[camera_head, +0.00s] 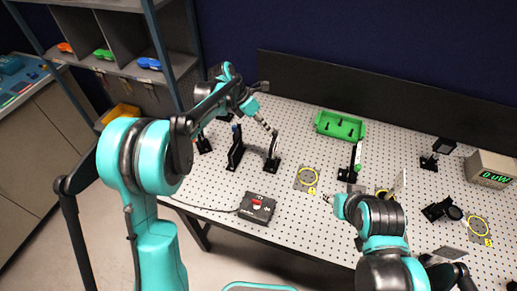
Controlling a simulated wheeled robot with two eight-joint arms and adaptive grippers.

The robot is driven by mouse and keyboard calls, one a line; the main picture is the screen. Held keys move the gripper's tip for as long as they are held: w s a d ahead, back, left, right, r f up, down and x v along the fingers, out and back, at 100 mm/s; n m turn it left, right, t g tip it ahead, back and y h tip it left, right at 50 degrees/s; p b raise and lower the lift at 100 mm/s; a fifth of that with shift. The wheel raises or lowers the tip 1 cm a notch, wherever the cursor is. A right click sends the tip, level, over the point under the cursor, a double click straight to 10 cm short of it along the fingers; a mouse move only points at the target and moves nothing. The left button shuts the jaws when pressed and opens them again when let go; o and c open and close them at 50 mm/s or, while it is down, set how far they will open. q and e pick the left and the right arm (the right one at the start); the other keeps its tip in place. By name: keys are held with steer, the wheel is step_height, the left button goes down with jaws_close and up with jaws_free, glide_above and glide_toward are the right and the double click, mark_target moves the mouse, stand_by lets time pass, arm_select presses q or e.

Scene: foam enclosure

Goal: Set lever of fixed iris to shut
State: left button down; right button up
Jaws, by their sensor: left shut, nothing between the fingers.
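The fixed iris seems to be the black post-mounted optic (272,162) standing on the perforated table, left of centre. Its lever is too small to make out. My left gripper (269,129) reaches in from the upper left and points down at the top of this mount. It is shut and empty, its tips at or just above the mount; I cannot tell whether they touch. My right gripper (327,198) is low over the table's middle, pointing left, well apart from the iris. Its fingers are too small to tell open or shut.
Another black mount (236,148) stands close left of the iris. A green tray (340,125), yellow rings (307,178) and a power meter (491,170) are to the right. Shelves stand at left.

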arm_select(q)
steer(key=shift+g, duration=0.4)
steer(key=shift+w+d+f, duration=0.15)
steer(key=shift+w+d, duration=0.05)
steer(key=shift+w, duration=0.5)
steer(key=shift+w+d+f, duration=0.15)
steer(key=shift+w+f, duration=0.05)
steer(key=shift+w, duration=0.45)
steer(key=shift+w+d+f, duration=0.15)
steer(key=shift+w+d, duration=0.05)
steer(key=shift+w, duration=0.6)
steer(key=shift+r, duration=0.1)
